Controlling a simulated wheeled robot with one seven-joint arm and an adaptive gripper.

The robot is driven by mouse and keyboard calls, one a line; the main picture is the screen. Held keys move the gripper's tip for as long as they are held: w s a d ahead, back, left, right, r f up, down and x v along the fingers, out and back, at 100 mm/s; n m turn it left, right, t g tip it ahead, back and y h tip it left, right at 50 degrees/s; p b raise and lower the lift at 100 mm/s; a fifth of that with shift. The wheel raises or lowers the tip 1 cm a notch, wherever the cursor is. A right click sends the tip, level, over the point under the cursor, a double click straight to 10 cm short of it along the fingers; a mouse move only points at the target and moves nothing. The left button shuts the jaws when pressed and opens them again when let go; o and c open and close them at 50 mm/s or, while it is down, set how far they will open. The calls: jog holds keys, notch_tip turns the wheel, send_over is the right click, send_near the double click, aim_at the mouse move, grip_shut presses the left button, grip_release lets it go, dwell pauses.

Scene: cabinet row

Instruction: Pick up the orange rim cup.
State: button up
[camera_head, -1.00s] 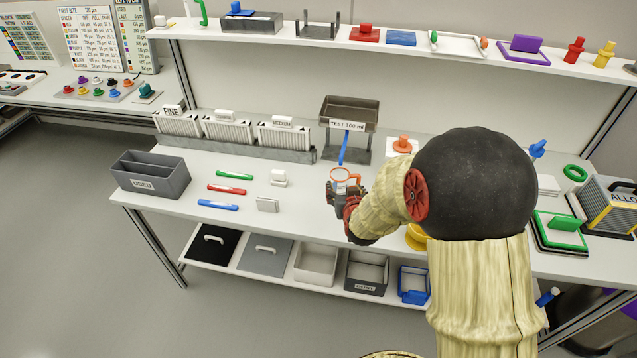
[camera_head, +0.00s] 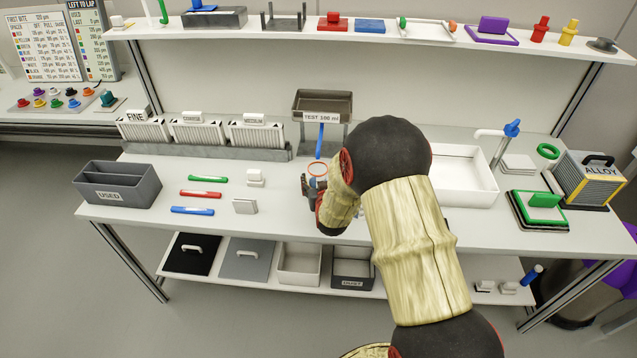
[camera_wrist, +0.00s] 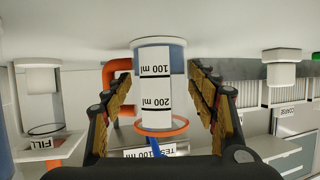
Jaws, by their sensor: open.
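The orange rim cup is a clear measuring cup with an orange rim and an orange handle. In the head view its rim (camera_head: 317,169) shows on the bench, in front of the test stand; my arm and gripper hide its lower part. In the wrist view the cup (camera_wrist: 156,75) appears upside down, with a white scale marked 100 ml and 200 ml and a blue band near its base. My gripper (camera_wrist: 158,90) is open, with one finger on each side of the cup; it also shows in the head view (camera_head: 308,187). Finger contact cannot be told.
The dark tray of the test stand (camera_head: 322,103) is behind the cup, with a blue strip below it. Green, red and blue markers (camera_head: 192,211) lie left of the gripper, near the USED bin (camera_head: 117,184). A white tray (camera_head: 462,174) is to the right.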

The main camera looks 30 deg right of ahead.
jog(key=shift+w+d, duration=0.1)
jog(key=shift+w, duration=0.1)
jog(key=shift+c, duration=1)
jog(key=c, duration=0.7)
jog(key=shift+c, duration=0.8)
